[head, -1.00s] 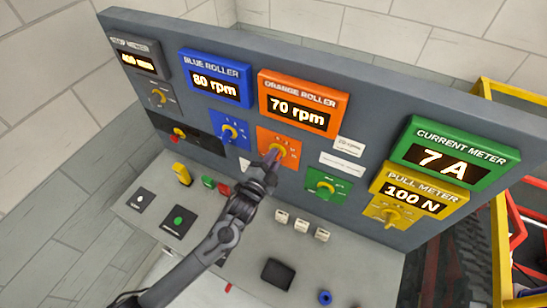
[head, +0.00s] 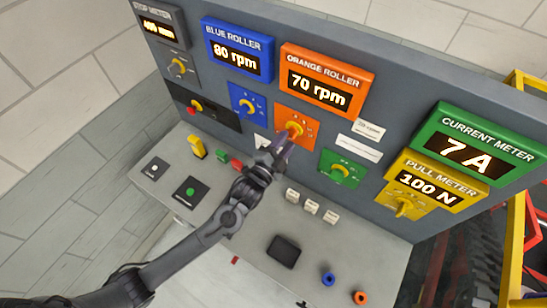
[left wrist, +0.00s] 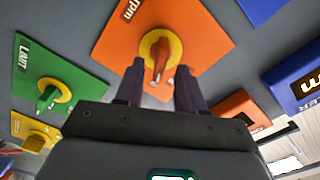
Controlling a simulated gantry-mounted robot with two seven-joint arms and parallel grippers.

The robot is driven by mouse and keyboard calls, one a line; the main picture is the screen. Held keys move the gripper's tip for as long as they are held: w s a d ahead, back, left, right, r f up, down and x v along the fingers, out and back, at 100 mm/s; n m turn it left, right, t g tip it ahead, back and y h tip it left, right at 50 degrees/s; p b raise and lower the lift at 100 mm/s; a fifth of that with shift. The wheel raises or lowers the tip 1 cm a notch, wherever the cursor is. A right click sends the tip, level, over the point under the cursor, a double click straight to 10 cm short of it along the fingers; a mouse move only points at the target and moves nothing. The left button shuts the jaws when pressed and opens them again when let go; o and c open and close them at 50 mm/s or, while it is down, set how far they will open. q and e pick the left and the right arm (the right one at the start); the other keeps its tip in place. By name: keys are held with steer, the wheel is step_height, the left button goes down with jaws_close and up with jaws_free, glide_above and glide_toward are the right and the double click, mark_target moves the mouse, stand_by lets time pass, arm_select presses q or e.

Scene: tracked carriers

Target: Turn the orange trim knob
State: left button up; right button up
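The orange trim knob (head: 294,128) is a yellow dial on an orange plate (head: 309,133), below the orange roller display (head: 328,79), which reads 70 rpm. In the left wrist view the knob (left wrist: 160,54) shows a yellow ring and an orange grip bar, pointing roughly down in the picture. My left gripper (head: 282,146) is close in front of the plate. In the left wrist view its two dark fingers (left wrist: 160,70) are apart, with the knob seen between and just beyond their tips. I cannot tell whether a finger touches it. My right gripper is not in view.
A blue-plate knob (head: 247,105) is to the left and a green-plate knob (head: 340,171) to the right. White blocks (head: 311,206), a dark pad (head: 284,251), a blue ring (head: 328,279) and an orange ring (head: 360,297) are on the grey console below.

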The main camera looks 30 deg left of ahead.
arm_select(q)
steer(key=s+b, duration=0.1)
steer(key=s, duration=0.6)
steer(key=shift+s+a, duration=0.25)
steer(key=shift+a, duration=0.15)
steer(key=s+a+n+g+y+p, duration=0.1)
steer(key=s+n+g+p, duration=0.8)
steer(key=s, duration=1.6)
steer(key=a+n+g, duration=0.1)
steer(key=n+g, duration=0.1)
steer(key=g, duration=0.3)
steer(key=shift+a+f+y, duration=0.25)
steer(key=shift+a+y, duration=0.05)
steer(key=shift+a, duration=0.1)
